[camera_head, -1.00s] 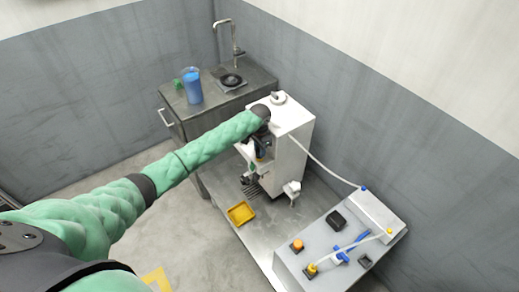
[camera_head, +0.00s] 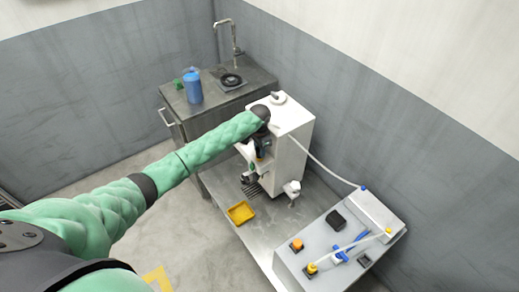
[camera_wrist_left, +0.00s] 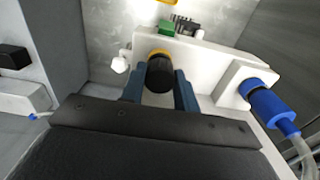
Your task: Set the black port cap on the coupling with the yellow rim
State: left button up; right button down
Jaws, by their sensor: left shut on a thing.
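The black port cap (camera_wrist_left: 160,75) is between the two blue fingers of my left gripper (camera_wrist_left: 158,92), which is shut on it. Beyond the cap, the yellow rim (camera_wrist_left: 158,52) of the coupling shows on the white machine (camera_wrist_left: 207,50). The cap lines up with the rim and covers part of it; I cannot tell whether they touch. In the head view my left gripper (camera_head: 262,146) is at the front face of the white machine (camera_head: 292,130), and the cap is too small to make out there. My right gripper is out of view.
A blue connector (camera_wrist_left: 268,103) with a hose is close on the right in the wrist view. A yellow tray (camera_head: 241,213) lies on the metal table (camera_head: 268,225). A grey control box (camera_head: 312,262) stands at front right. A blue jug (camera_head: 192,88) is by the sink.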

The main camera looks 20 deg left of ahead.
pick_arm(q)
jog(key=shift+f, duration=0.55)
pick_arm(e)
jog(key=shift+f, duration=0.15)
pick_arm(q)
jog(key=o, duration=0.7)
jog(key=shift+c, duration=0.2)
